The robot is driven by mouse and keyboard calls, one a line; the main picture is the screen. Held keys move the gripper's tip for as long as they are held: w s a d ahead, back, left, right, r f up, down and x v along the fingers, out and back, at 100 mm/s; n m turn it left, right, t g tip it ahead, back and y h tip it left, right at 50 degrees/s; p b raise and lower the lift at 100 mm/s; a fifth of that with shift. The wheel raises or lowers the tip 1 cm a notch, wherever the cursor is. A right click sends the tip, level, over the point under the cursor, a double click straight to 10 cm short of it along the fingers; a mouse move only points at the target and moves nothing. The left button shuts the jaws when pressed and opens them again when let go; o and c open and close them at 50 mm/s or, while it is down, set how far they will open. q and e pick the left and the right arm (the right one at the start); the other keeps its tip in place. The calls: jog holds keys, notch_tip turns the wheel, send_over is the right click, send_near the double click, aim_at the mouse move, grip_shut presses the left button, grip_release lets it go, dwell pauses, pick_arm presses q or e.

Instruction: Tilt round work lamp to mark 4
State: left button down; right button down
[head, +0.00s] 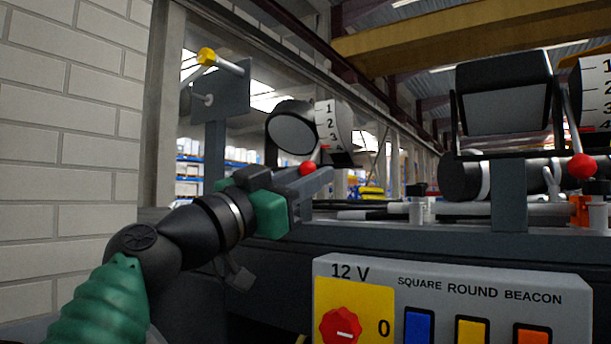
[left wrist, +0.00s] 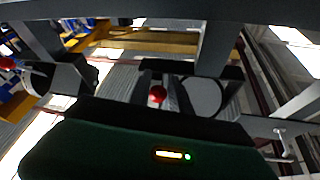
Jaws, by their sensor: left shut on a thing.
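The round work lamp (head: 291,133) has a dark housing, a round grey face and a white scale (head: 329,125) numbered 1 to 4. Its face tips downward. A small red mark shows at the scale's lower part, close to 4; the exact reading is too small to tell. A lever with a red ball knob (head: 308,168) hangs below the lamp. My left gripper (head: 316,180) is shut on this lever at the knob. In the left wrist view the red knob (left wrist: 157,94) sits between the fingers, beside the round lamp (left wrist: 203,98). My right gripper is not in view.
The square lamp (head: 503,95) stands at right with its own red-knobbed lever (head: 581,166). A 12 V switch panel (head: 450,290) lies below in front. A grey bracket with a yellow-capped rod (head: 207,57) and a post stand left of the round lamp.

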pick_arm(q)
jog(key=shift+w, duration=0.1)
jog(key=c, duration=1.4)
grip_release()
jog(key=shift+f, duration=0.1)
jog(key=shift+c, duration=0.2)
jog(key=shift+o, duration=1.2)
jog(key=shift+w+d, duration=0.2)
jog(key=shift+w, duration=0.1)
jog(key=shift+w+d+f, duration=0.1)
jog(key=shift+w+d, duration=0.05)
jog(key=shift+d, duration=0.1)
jog(key=shift+s+a, duration=0.2)
jog(key=shift+s, duration=0.2)
jog(key=b+v, duration=1.1)
jog(key=v, duration=0.5)
jog(key=shift+w+f+b, duration=0.15)
jog(key=shift+w+b, duration=0.05)
jog(key=shift+b, duration=0.1)
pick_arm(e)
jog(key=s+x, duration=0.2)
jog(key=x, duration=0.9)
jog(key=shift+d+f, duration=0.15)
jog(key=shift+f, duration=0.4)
